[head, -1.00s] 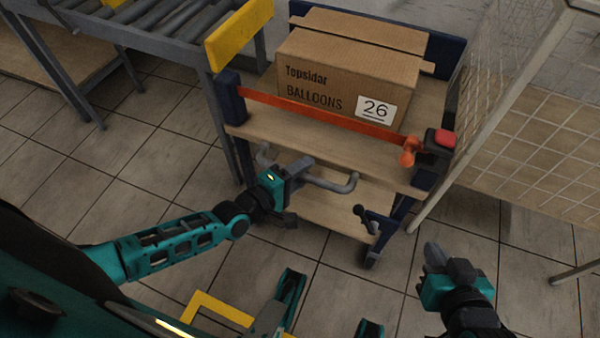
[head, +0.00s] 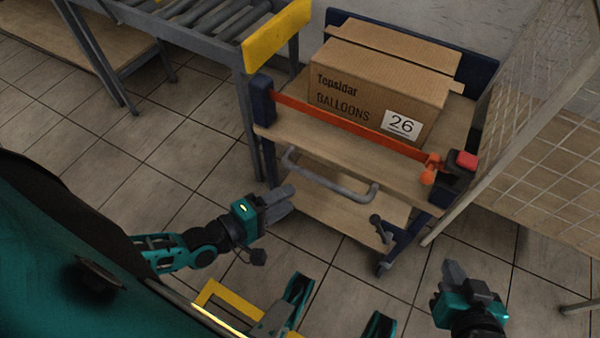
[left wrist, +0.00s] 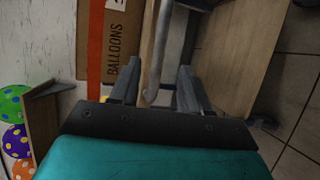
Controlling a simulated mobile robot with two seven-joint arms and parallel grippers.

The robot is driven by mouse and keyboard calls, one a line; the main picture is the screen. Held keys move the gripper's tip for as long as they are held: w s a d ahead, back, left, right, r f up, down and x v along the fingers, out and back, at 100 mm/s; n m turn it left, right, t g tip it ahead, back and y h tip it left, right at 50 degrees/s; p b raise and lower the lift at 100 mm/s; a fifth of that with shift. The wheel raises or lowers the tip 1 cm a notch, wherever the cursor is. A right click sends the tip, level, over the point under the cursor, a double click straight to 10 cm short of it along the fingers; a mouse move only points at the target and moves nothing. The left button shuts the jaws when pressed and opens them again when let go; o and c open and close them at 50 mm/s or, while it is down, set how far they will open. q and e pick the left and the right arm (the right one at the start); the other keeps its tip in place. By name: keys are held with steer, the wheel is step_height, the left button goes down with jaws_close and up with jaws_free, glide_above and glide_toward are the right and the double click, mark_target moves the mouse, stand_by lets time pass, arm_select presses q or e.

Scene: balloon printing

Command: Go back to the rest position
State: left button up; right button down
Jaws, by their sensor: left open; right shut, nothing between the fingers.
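My left gripper (head: 282,202) is open and empty in the head view, in front of and apart from the grey cart handle (head: 328,182). Its open fingers (left wrist: 158,88) also show in the left wrist view, with the cart handle beyond them. My right gripper (head: 450,272) is shut and empty at the lower right, over the floor. The cart (head: 345,153) has wooden shelves and dark blue posts. A cardboard balloon box (head: 370,85) marked 26 sits on its top shelf behind an orange bar (head: 350,128). The box also shows in the left wrist view (left wrist: 115,40).
A roller conveyor (head: 200,20) with a yellow end plate (head: 275,33) stands left of the cart. A wire mesh panel (head: 535,110) stands at the right. The tiled floor (head: 130,180) is clear at left. Colourful balls (left wrist: 14,140) show in the left wrist view.

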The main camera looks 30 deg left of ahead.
arm_select(q)
steer(key=shift+s+a+r, duration=0.15)
steer(key=shift+s+a, duration=0.1)
steer(key=shift+s, duration=0.3)
arm_select(e)
steer(key=shift+s+d+f, duration=0.1)
steer(key=shift+s+d, duration=0.05)
steer(key=shift+d, duration=0.05)
arm_select(q)
steer(key=d+r+m+g, duration=0.2)
steer(key=d+r+m, duration=0.1)
steer(key=d+m, duration=0.65)
steer(key=a+r+m+g+y+p, duration=0.1)
steer(key=a+r+m+y+p, duration=0.1)
steer(key=r+p, duration=0.4)
steer(key=s+a+r+m+y+p, duration=0.1)
steer(key=a+r+m+y+p, duration=0.1)
steer(key=a+r+m+p, duration=0.2)
step_height(320, 180, up, 3)
steer(key=m+p, duration=0.1)
steer(key=p, duration=0.5)
steer(key=shift+s+a+r+g+y, duration=0.2)
steer(key=shift+a+g+y, duration=0.05)
steer(key=shift+g+y, duration=0.15)
arm_select(e)
steer(key=s+d+r+h, duration=0.1)
steer(key=d+r, duration=0.2)
steer(key=r, duration=0.9)
steer(key=shift+s, duration=0.2)
